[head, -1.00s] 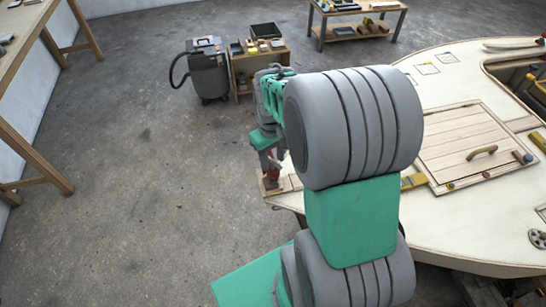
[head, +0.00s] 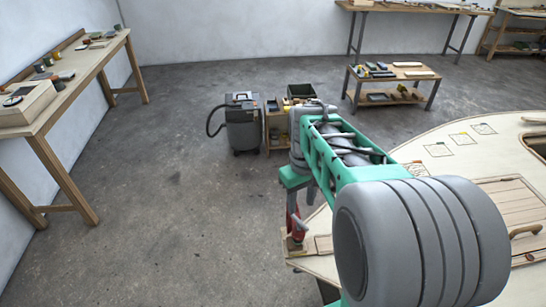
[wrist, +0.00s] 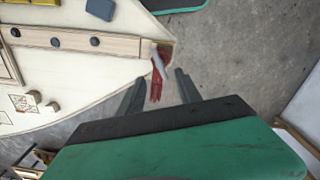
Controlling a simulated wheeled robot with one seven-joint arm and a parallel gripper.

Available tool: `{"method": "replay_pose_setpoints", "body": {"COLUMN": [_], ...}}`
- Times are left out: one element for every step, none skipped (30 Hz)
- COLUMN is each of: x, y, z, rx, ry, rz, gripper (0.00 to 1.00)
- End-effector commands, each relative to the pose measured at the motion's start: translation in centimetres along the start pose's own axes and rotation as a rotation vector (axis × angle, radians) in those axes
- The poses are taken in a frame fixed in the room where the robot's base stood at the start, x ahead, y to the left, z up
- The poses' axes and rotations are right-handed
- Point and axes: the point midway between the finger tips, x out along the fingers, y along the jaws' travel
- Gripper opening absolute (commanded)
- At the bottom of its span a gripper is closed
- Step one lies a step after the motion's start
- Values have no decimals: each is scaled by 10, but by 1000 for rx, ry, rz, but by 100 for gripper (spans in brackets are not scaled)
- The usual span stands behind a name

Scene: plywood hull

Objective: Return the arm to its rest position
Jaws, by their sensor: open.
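My gripper (head: 297,196) hangs over the hull's pointed end, its fingers downward. In the wrist view my gripper (wrist: 160,77) has its two dark fingers apart. A red and whitish object (wrist: 156,80) shows in the gap between them, at the tip of the hull. It also shows in the head view as a red shape (head: 295,224) just below my gripper. I cannot tell whether the fingers touch it. My arm is stretched out forward, and its large grey joint hides part of the hull.
The plywood hull (head: 440,140) fills the right side. A grey shop vacuum (head: 242,128) and a small wooden cabinet (head: 277,128) stand behind. A workbench (head: 75,88) runs along the left wall, a low tool table (head: 393,80) stands further back. The floor (head: 180,190) between is clear.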

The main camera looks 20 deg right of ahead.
Motion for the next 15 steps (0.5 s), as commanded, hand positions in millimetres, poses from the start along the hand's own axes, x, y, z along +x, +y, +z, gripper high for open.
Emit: {"method": "replay_pose_setpoints", "body": {"x": [0, 0, 0, 0, 1, 15, 27, 33, 35, 34, 32, 29, 25, 20, 12], "y": [0, 0, 0, 2, 3, -1, -5, -9, -14, -18, -24, -33, -40, -49, -60], "z": [0, 0, -1, -4, -8, -1, 9, 17, 27, 32, 38, 44, 49, 52, 57], "rx": [0, 5, 48, 88, 135, 204, 249, 284, 324, 343, 352, 354, 345, 327, 292], "ry": [0, 0, 4, 17, 32, 24, 13, 10, 19, 34, 50, 76, 99, 125, 165], "rz": [0, 0, 2, 6, 11, 6, 2, 0, 0, 2, 3, 5, 7, 9, 11], "gripper": [41, 41, 41, 41, 41, 41, 41, 41, 41, 41, 41, 41, 41, 41, 41]}}
